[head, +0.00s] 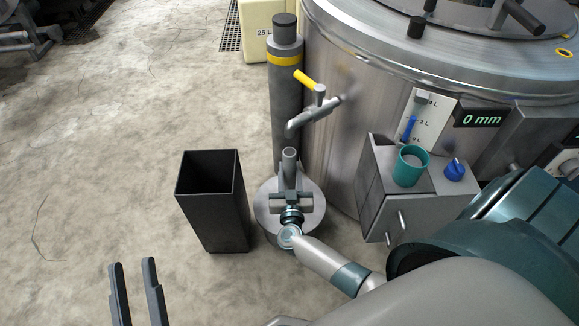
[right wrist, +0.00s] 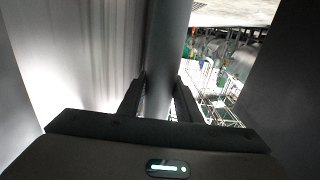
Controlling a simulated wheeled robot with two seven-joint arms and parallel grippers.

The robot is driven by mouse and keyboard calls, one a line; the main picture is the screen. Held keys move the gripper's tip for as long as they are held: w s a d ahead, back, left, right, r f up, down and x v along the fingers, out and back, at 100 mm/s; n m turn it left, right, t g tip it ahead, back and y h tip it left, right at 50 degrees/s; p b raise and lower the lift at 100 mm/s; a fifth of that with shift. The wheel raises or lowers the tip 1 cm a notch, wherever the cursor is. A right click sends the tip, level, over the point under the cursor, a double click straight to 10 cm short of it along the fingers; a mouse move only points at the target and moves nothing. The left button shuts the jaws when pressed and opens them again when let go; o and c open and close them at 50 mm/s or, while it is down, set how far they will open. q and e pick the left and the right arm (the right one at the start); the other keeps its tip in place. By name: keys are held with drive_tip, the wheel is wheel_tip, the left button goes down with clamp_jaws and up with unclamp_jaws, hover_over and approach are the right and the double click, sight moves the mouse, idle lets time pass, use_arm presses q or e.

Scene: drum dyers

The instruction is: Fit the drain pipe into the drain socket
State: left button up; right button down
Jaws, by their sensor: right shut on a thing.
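The drain pipe (head: 289,158) is a grey upright tube in front of the big steel drum, below the tap with the yellow handle. My right gripper (head: 289,194) is shut on it from the near side. In the right wrist view the pipe (right wrist: 167,50) runs upright between the two dark fingers of the right gripper (right wrist: 160,97). The pipe's lower end and the drain socket are hidden behind my gripper, over a round grey base (head: 315,197). I cannot tell whether the pipe is seated. My left gripper (head: 136,292) is open and empty above the floor at bottom left.
A black open bin (head: 215,205) stands just left of the round base. A grey post (head: 285,105) with a yellow band rises behind. A steel box (head: 375,195) with a teal cup (head: 410,166) and blue knob stands at right.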

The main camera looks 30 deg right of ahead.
use_arm(q)
drive_tip(key=shift+s+a+r+t, duration=0.1)
drive_tip(key=shift+r+t, duration=0.2)
drive_tip(key=shift+r, duration=0.2)
drive_tip(key=shift+s+a+r+t, duration=0.1)
drive_tip(key=shift+r+t, duration=0.2)
drive_tip(key=shift+r, duration=0.2)
use_arm(e)
drive_tip(key=shift+f, duration=0.5)
drive_tip(key=c, duration=1.2)
unclamp_jaws()
use_arm(q)
drive_tip(key=shift+s+f, duration=0.1)
drive_tip(key=shift+f, duration=0.1)
use_arm(e)
drive_tip(key=shift+s+a, duration=0.3)
drive_tip(key=shift+s, duration=0.1)
use_arm(q)
drive_tip(key=w+f+g+y+p, duration=0.2)
drive_tip(key=f+g, duration=0.4)
drive_tip(key=f, duration=0.3)
drive_tip(key=shift+w+f+p, duration=0.25)
drive_tip(key=shift+w+p, duration=0.05)
drive_tip(key=shift+w, duration=0.6)
use_arm(e)
drive_tip(key=v, duration=1.6)
drive_tip(key=shift+s, duration=0.3)
